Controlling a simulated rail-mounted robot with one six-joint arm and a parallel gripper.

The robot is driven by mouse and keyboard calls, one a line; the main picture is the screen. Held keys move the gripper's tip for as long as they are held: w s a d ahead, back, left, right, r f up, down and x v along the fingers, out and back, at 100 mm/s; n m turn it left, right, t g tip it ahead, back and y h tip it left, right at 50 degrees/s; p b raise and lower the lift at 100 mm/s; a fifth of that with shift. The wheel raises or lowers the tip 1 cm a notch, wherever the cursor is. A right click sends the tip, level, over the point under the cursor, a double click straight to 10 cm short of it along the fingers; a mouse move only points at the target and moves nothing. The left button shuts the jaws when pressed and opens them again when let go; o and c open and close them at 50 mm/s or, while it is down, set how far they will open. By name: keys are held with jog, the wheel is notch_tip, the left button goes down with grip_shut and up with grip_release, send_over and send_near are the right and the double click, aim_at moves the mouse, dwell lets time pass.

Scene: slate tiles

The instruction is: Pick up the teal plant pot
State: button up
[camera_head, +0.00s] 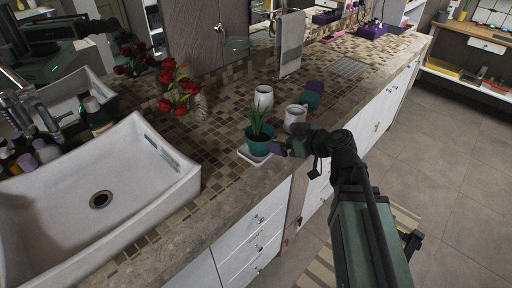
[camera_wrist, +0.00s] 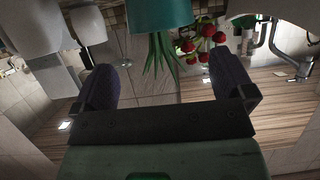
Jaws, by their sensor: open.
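The teal plant pot (camera_head: 259,147) stands upright on a small white saucer (camera_head: 245,154) near the front edge of the counter, with long green leaves (camera_head: 259,122) rising from it. My gripper (camera_head: 281,149) is close against its right side in the head view. In the wrist view, which looks upside down, the pot (camera_wrist: 160,14) is at the top with its leaves hanging down. My gripper's two purple fingers (camera_wrist: 165,70) are spread wide, and the pot lies beyond their tips, between them in the picture. I cannot tell whether a finger touches it.
Two white mugs (camera_head: 263,97) (camera_head: 295,114) and a teal and purple item (camera_head: 312,96) stand just behind the pot. A white sink (camera_head: 100,190) and a vase of red flowers (camera_head: 180,88) are to the left. The counter's front edge is close to the pot.

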aim_at(251, 133)
jog(key=b+x, duration=0.1)
jog(key=x, duration=0.4)
jog(key=shift+f+b, duration=0.1)
jog(key=shift+b, duration=0.2)
jog(key=b+x, duration=0.1)
jog(key=x, duration=0.1)
jog(key=b+x, duration=0.1)
jog(key=x, duration=0.1)
jog(key=shift+w+a+f, duration=0.15)
jog(key=shift+a+f, duration=0.05)
jog(key=shift+f, duration=0.2)
jog(key=shift+w+a, duration=0.1)
jog(key=shift+a, duration=0.1)
jog(key=shift+r, duration=0.1)
jog(key=shift+c, duration=0.2)
jog(key=c, duration=0.7)
